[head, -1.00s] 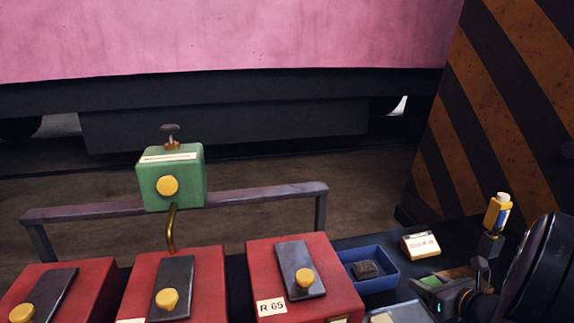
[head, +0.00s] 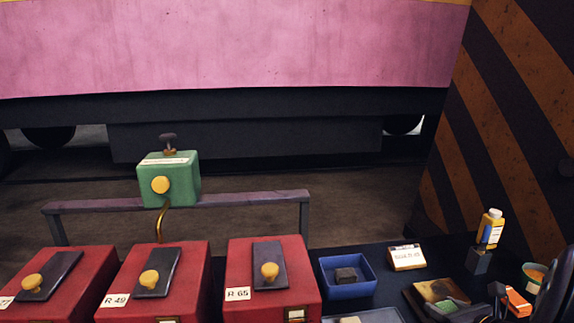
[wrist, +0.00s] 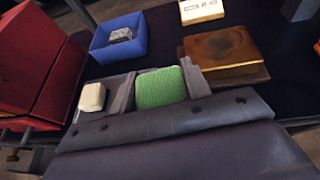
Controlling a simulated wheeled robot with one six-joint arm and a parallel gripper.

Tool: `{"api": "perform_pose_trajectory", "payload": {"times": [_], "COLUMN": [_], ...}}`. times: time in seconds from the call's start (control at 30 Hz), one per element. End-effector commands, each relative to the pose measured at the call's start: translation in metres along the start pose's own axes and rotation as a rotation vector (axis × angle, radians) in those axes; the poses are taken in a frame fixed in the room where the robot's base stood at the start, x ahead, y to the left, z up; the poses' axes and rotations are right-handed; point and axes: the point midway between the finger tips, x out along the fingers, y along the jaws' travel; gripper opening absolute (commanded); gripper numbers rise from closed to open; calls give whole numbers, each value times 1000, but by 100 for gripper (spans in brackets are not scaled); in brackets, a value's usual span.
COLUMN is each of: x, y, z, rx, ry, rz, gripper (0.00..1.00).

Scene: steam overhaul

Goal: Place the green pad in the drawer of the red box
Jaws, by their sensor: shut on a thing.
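The green pad (wrist: 160,88) sits between the two grey fingers of my gripper (wrist: 158,84) in the wrist view, and the gripper is shut on it. In the head view a green patch of the pad (head: 452,305) shows at the lower right, beside the dark gripper parts. Three red boxes stand in a row in the head view: a left one (head: 85,275), one labelled R 49 (head: 190,275) and one labelled R 65 (head: 300,265). Each has a dark sloping plate with a yellow knob on top. Their drawers cannot be made out.
A blue tray (head: 348,290) with a dark block stands right of R 65. A small sign (head: 407,257), a yellow bottle (head: 490,228) and a brown-topped block (head: 433,290) are further right. A white pad (wrist: 92,97) lies left of my gripper. A green device (head: 170,190) stands behind the boxes.

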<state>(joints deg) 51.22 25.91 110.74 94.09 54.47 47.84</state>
Motion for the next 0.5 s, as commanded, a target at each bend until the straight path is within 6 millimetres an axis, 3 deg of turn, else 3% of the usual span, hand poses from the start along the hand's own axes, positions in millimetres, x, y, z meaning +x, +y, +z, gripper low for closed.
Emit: {"api": "perform_pose_trajectory", "payload": {"times": [0.27,0.5], "x": [32,74], "y": [31,85], "z": [11,20], "rx": [-10,-22], "ry": [-1,1], "rz": [24,56], "gripper": [20,20]}}
